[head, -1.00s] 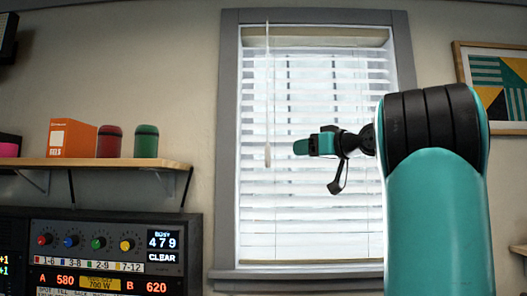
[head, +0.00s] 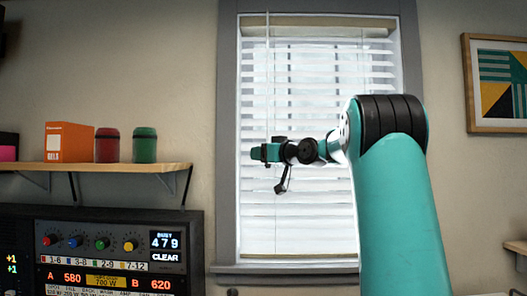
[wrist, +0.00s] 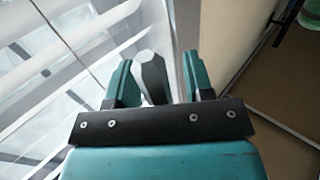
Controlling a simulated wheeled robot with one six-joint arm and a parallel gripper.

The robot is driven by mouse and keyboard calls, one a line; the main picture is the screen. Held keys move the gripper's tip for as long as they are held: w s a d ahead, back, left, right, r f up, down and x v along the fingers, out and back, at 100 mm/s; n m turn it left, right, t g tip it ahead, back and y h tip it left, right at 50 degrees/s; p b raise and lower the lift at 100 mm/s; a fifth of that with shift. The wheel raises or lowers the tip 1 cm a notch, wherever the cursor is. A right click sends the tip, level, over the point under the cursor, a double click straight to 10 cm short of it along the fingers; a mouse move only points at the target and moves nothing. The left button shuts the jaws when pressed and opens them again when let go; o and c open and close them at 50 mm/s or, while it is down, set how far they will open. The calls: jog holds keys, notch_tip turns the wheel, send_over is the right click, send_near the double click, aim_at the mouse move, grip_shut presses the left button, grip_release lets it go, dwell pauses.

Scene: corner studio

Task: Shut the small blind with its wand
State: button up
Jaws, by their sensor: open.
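The small blind (head: 315,205) hangs in the grey-framed window. Its slats are open, with bright light and window bars showing between them. The thin pale wand (head: 267,75) hangs down at the blind's left side, and its lower end is hidden by my gripper in the head view. My gripper (head: 257,153) is at that lower end. In the wrist view the wand's grey faceted end (wrist: 152,78) stands between the two teal fingers of my open gripper (wrist: 159,80). I see a gap between it and the right finger; it is close to the left one.
A shelf (head: 100,168) at the left carries an orange box (head: 68,142), a red canister (head: 107,146) and a green canister (head: 145,146). A control console (head: 110,255) stands below it. A framed picture (head: 497,82) hangs at the right.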

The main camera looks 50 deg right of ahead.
grip_shut()
jog(key=shift+f+h+b, duration=0.1)
jog(key=shift+h+b, duration=0.2)
jog(key=shift+b, duration=0.2)
jog(key=shift+s+d+r+m+g+h, duration=0.1)
jog(key=shift+s+d+m+g+h, duration=0.2)
jog(key=shift+m+g+h, duration=2.5)
jog(key=shift+s+d+r+m+g+h, duration=0.1)
jog(key=shift+s+d+m+g+h, duration=0.15)
jog(key=shift+m+g+h, duration=2.45)
jog(key=shift+s+d+m+g+h, duration=0.3)
jog(key=shift+m+g+h, duration=2.1)
jog(key=shift+m+g, duration=0.7)
jog(key=shift+g+p, duration=0.3)
jog(key=shift+g, duration=0.1)
